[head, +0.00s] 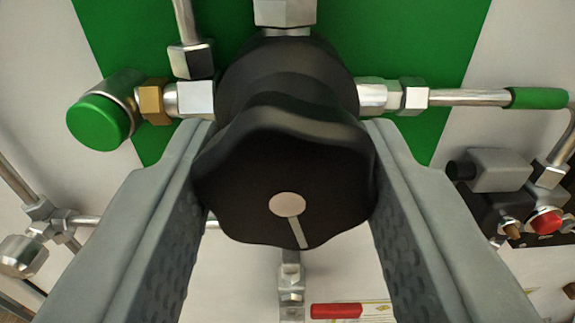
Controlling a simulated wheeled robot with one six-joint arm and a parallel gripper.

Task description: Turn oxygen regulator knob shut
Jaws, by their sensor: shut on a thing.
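The oxygen regulator knob (255,190) is black and lobed, with a pale round centre and a pale line that points down and slightly right. It sits on the black regulator body (285,80) in front of a green panel. My gripper (285,165) has one finger on each side of the knob, and both fingers are closed against its left and right edges. The finger pads are textured grey. The knob's far side is hidden.
A green-capped fitting (98,122) with a brass nut stands left of the regulator. A pipe with a green sleeve (538,98) runs right. A red button (546,221) and grey fittings sit at the right. A red-handled part (336,311) lies below.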

